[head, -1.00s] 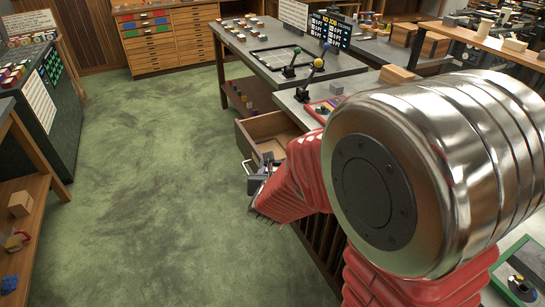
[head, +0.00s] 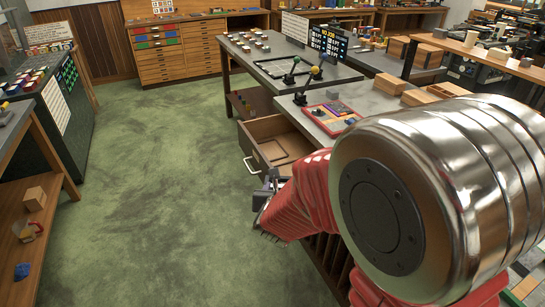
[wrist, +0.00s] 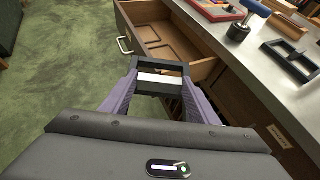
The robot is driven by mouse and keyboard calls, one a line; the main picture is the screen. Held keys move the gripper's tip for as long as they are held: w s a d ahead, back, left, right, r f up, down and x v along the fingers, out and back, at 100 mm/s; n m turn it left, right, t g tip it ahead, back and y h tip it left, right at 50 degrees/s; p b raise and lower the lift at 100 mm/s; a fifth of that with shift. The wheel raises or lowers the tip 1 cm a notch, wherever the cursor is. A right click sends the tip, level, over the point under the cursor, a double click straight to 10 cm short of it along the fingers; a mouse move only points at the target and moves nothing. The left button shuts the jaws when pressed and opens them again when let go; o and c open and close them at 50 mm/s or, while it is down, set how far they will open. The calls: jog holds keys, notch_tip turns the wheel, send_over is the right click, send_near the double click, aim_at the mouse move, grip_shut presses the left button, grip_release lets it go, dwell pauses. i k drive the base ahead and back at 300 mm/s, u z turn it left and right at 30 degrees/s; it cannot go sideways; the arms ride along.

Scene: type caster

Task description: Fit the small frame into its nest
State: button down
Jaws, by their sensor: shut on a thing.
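My gripper (wrist: 160,88) has purple fingers and is shut on a small dark frame (wrist: 177,66) with a pale bar across its near side. The frame is held in the air beside the open wooden drawer (wrist: 146,13). In the head view my gripper (head: 268,190) shows small at the drawer's front left corner, partly behind my red arm; the held frame cannot be made out clearly there. The drawer (head: 250,150) has a shallow rectangular recess in its floor. I cannot tell which place is the nest.
A red tray (head: 331,118) and wooden boxes (head: 388,82) stand on the counter in the head view. The green floor (head: 150,190) on the left is clear.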

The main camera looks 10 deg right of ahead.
aim_at(270, 151)
jog(key=k, duration=0.1)
jog(key=u, duration=0.2)
jog(key=i, duration=0.75)
jog(key=u, duration=0.45)
jog(key=i, duration=1.3)
jog(key=z, duration=0.3)
